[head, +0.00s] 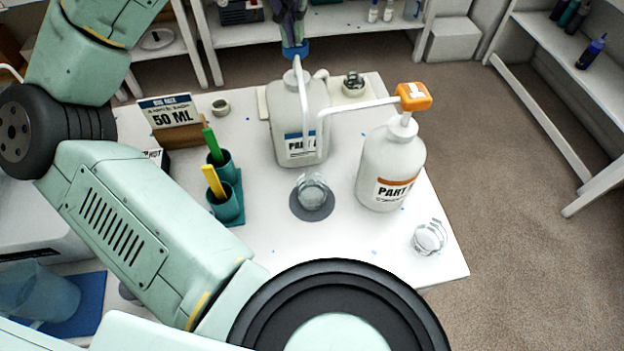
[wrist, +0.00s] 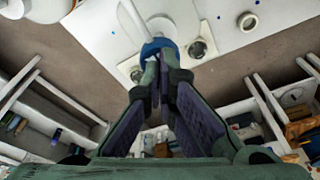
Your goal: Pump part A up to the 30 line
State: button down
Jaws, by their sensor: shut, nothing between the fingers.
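The bottle with a blue-banded "PART" label (head: 300,115) stands toward the back of the white table; its last letter is hard to read. Its blue pump head (head: 295,50) also shows in the wrist view (wrist: 157,46). My gripper (head: 292,36) is shut and empty, fingers pointing down at the blue head; I cannot tell whether they touch it. In the wrist view the fingertips (wrist: 163,62) overlap its edge. A clear cup (head: 312,190) stands on a grey disc (head: 312,211) in front of this bottle. Its markings and fill are too small to read.
An orange-headed bottle (head: 392,165) stands to the right, its white spout reaching left toward the cup. Another clear cup (head: 430,237) is near the right corner. Teal holders (head: 228,205) with sticks and a "50 ML" sign (head: 172,112) are at left.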

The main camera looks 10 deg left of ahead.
jog(key=shift+f+b, duration=0.55)
jog(key=shift+f, duration=0.55)
notch_tip(320, 180, up, 2)
jog(key=shift+r+p, duration=0.1)
jog(key=shift+p, duration=0.9)
jog(key=shift+r, duration=0.45)
jog(key=shift+f+b, duration=0.55)
jog(key=shift+f, duration=0.1)
jog(key=shift+r, duration=0.1)
jog(key=shift+r+p, duration=0.35)
jog(key=shift+r, duration=0.25)
